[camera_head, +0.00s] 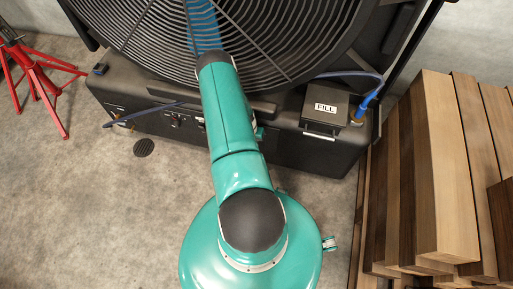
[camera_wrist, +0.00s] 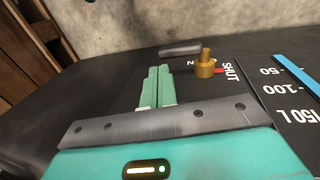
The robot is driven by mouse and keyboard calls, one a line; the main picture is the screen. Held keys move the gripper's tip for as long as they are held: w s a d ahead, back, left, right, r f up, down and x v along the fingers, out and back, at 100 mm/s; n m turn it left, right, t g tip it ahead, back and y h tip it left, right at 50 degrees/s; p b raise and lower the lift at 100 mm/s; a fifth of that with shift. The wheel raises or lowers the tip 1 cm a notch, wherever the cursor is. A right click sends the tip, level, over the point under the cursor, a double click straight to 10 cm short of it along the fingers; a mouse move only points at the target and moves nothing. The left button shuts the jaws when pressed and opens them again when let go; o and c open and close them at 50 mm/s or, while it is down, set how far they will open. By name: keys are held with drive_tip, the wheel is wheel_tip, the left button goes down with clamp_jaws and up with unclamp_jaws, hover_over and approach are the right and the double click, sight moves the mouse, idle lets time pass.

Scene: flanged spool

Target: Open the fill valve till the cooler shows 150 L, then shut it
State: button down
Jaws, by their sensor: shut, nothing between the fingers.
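The cooler (camera_head: 290,145) is a dark box under a large round fan grille, with a lidded box marked FILL (camera_head: 325,107) at its right end. In the wrist view, a brass fill valve (camera_wrist: 205,64) stands on a dark surface, with a red mark on its side beside the word SHUT. A scale (camera_wrist: 285,90) marked 50, 100 and 150 L lies to its right, with a blue strip (camera_wrist: 297,73) along it; the level cannot be told. My gripper (camera_wrist: 159,72) is shut and empty, left of the valve and apart from it. The arm hides it in the head view.
A blue hose (camera_head: 370,97) runs to a brass fitting at the cooler's right end. Stacked timber (camera_head: 445,170) stands close on the right. A red stand (camera_head: 42,80) is at the far left. A grey bar (camera_wrist: 180,49) lies behind the valve.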

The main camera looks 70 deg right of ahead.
drive_tip(key=s+v, duration=0.2)
drive_tip(key=v, duration=0.7)
drive_tip(key=shift+d+r, duration=0.15)
drive_tip(key=shift+r, duration=0.25)
drive_tip(key=w+a+r+n+t, duration=0.1)
drive_tip(key=w+a+r+n, duration=0.1)
drive_tip(key=w+a+r, duration=0.65)
drive_tip(key=w+a+r+n+t, duration=0.2)
drive_tip(key=w+r, duration=0.4)
drive_tip(key=r, duration=0.8)
drive_tip(key=w+a+r+n+t, duration=0.1)
drive_tip(key=w+a+r+n, duration=0.1)
drive_tip(key=w+a+r, duration=0.65)
drive_tip(key=s+a+r+n+t, duration=0.1)
drive_tip(key=s+a+r+n, duration=0.15)
drive_tip(key=a+r, duration=0.55)
drive_tip(key=s+a+r+n+t, duration=0.1)
drive_tip(key=s+a+r+n, duration=0.3)
drive_tip(key=r, duration=0.6)
drive_tip(key=s+a+r+n+t, duration=0.1)
drive_tip(key=s+a+r+n, duration=0.1)
drive_tip(key=s+a+r, duration=0.2)
drive_tip(key=s+a+r+n+t, duration=0.1)
drive_tip(key=s+a+r, duration=0.2)
drive_tip(key=a, duration=0.7)
drive_tip(key=s, duration=0.2)
drive_tip(key=shift+s+r+n, duration=0.35)
drive_tip(key=shift+s, duration=0.05)
